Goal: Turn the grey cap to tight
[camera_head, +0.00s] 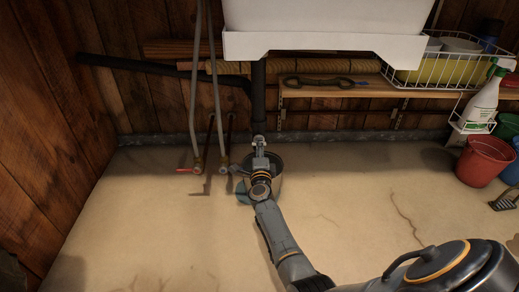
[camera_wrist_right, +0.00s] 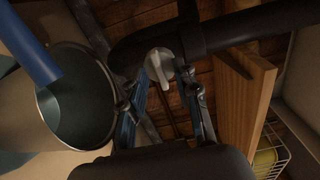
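The grey cap (camera_wrist_right: 161,72), with a flat wing-like grip, sits on the black drain pipe (camera_wrist_right: 220,32) in the right wrist view. My right gripper (camera_wrist_right: 174,76) is open, with one finger on each side of the cap. I see a gap between the cap and the right-hand finger; I cannot tell whether the left-hand finger touches it. In the head view my right gripper (camera_head: 259,142) is at the lower end of the vertical black pipe (camera_head: 258,95) under the white sink (camera_head: 325,45), and it hides the cap. My left gripper is not in view.
A metal bucket (camera_wrist_right: 40,112) stands under the gripper. Two hoses with taps, one with a red handle (camera_head: 185,170), hang left of it. A wooden shelf (camera_head: 330,92) with a wire basket (camera_head: 440,68) is behind. A red bucket (camera_head: 483,160) stands right. The middle floor is clear.

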